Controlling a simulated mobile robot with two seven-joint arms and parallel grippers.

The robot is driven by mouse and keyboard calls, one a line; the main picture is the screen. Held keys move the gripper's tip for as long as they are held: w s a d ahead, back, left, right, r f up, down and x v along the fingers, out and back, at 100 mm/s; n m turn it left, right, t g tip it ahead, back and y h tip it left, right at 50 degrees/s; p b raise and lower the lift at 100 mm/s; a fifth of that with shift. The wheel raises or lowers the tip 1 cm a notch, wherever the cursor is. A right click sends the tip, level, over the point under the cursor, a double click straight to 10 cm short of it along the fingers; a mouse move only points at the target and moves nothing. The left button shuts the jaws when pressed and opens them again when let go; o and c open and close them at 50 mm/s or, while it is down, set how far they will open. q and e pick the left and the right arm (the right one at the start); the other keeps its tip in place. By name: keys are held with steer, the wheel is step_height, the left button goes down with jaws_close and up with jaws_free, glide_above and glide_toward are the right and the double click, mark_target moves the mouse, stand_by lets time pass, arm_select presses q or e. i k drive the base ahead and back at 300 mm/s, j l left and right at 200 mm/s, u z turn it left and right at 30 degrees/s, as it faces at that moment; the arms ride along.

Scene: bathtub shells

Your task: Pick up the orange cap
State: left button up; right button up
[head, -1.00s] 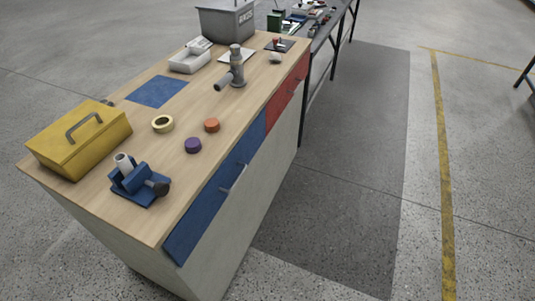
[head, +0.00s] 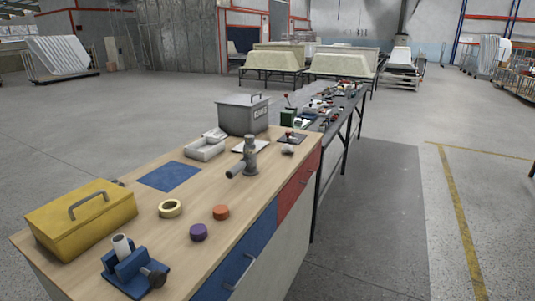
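The orange cap (head: 221,212) is a small round piece on the wooden top of the workbench (head: 183,236), close to the bench's right edge. A purple cap (head: 198,232) sits just in front of it, a little to the left. A roll of pale yellow tape (head: 171,208) lies to its left. Nothing covers the orange cap. Neither of my grippers shows in the head view.
A yellow toolbox (head: 80,218) and a blue vise (head: 134,270) stand at the near left. A grey pipe fitting (head: 244,158), white tray (head: 205,147) and grey bin (head: 243,115) stand farther back. A cluttered table (head: 335,105) adjoins behind. Floor to the right is clear.

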mark_target(221, 212)
steer(key=i+u, duration=0.1)
steer(key=u, duration=0.95)
steer(key=i+l+u, duration=0.2)
steer(key=l+u, duration=0.2)
steer(key=l, duration=0.2)
steer(key=i+l+u, duration=0.15)
steer(key=l+u, duration=0.25)
steer(key=l, duration=0.2)
steer(key=l+u, duration=0.4)
steer(key=l, duration=0.25)
